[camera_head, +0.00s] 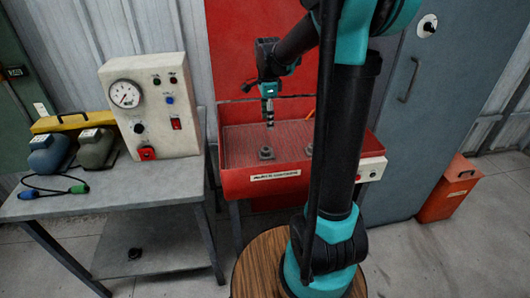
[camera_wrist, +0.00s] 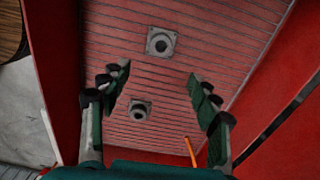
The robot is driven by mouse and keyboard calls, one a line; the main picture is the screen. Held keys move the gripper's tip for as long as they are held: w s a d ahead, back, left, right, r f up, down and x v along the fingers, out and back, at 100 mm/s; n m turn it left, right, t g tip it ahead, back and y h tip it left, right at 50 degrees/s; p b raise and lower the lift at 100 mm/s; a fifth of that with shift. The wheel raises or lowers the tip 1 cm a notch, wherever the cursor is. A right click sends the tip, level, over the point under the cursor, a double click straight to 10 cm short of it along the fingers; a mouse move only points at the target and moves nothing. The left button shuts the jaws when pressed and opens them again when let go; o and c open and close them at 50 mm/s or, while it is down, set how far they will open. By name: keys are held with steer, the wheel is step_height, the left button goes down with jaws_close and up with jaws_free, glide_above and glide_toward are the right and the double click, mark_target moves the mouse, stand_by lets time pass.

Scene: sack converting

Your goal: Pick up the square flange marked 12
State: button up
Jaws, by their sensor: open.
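Two grey square flanges lie on the slatted floor of a red parts washer (camera_head: 243,181). In the wrist view one flange (camera_wrist: 161,42) lies farther up, and another flange (camera_wrist: 139,110) lies lower, between the fingers in the picture. In the head view one flange (camera_head: 266,153) is below my gripper and another (camera_head: 309,150) is to its right, partly hidden by my arm. No number can be read on either flange. My gripper (camera_wrist: 158,88) is open and empty, pointing down above the slats. It also shows in the head view (camera_head: 270,122).
The red side walls and back panel of the washer enclose the slats. An orange rod (camera_wrist: 190,151) lies near the right finger. A grey table (camera_head: 110,195) with a gauge box (camera_head: 153,105) stands left. A red bin (camera_head: 450,188) stands right.

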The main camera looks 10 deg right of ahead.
glide_above(266, 149)
steer(key=f, duration=0.8)
steer(key=shift+d+f, duration=0.2)
steer(key=shift+f, duration=0.05)
steer(key=shift+a+f, duration=0.15)
steer(key=shift+f, duration=2.45)
steer(key=shift+c, duration=0.4)
jaws_close()
